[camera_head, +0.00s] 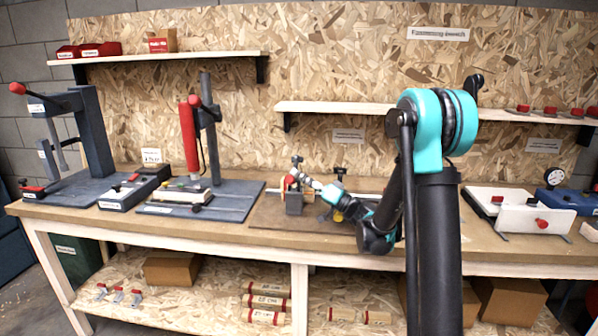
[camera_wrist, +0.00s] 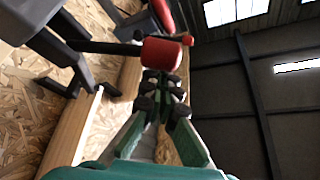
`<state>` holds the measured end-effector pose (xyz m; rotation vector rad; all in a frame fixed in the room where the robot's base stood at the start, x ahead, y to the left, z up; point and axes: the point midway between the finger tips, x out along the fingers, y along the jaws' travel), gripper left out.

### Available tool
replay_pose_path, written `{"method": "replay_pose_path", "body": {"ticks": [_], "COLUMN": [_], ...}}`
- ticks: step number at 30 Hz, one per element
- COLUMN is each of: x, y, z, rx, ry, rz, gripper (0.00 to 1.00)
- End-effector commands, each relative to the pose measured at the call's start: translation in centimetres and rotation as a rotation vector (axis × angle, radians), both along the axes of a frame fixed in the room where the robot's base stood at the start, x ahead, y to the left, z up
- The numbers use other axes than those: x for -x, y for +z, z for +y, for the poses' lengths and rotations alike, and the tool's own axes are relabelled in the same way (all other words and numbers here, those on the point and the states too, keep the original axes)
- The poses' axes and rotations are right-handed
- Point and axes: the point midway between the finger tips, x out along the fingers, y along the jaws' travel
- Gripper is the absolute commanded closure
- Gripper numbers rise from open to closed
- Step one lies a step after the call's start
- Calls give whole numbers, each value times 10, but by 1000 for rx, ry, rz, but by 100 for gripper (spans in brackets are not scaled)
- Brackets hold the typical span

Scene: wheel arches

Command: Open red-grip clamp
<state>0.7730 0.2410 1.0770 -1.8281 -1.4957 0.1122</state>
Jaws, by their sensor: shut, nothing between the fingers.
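The red-grip clamp (camera_head: 294,203) is a small dark fixture on a flat plate in the middle of the bench, seen in the head view. Its red grip (camera_wrist: 161,54) shows large in the wrist view, at the end of a dark bar running left. A small patch of red also shows beside my fingertips in the head view. My gripper (camera_head: 297,176) is shut and empty, with its fingertips right at the red grip. In the wrist view my gripper (camera_wrist: 163,88) points at the grip; I cannot tell whether it touches. My arm hides part of the bench.
A red-handled press (camera_head: 190,135) and a tall dark press (camera_head: 92,130) stand to the left. A white panel fixture (camera_head: 536,220) and a blue device (camera_head: 568,198) sit to the right. A shelf (camera_head: 370,109) runs behind, above the bench.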

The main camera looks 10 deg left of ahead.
Motion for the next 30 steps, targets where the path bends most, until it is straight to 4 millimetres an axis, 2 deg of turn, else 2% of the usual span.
{"method": "replay_pose_path", "body": {"ticks": [23, 30], "x": [3, -2], "y": [-7, 5], "z": [0, -3], "rx": [0, 0], "ry": [0, 0], "rz": [3, 3], "gripper": [100, 100]}}
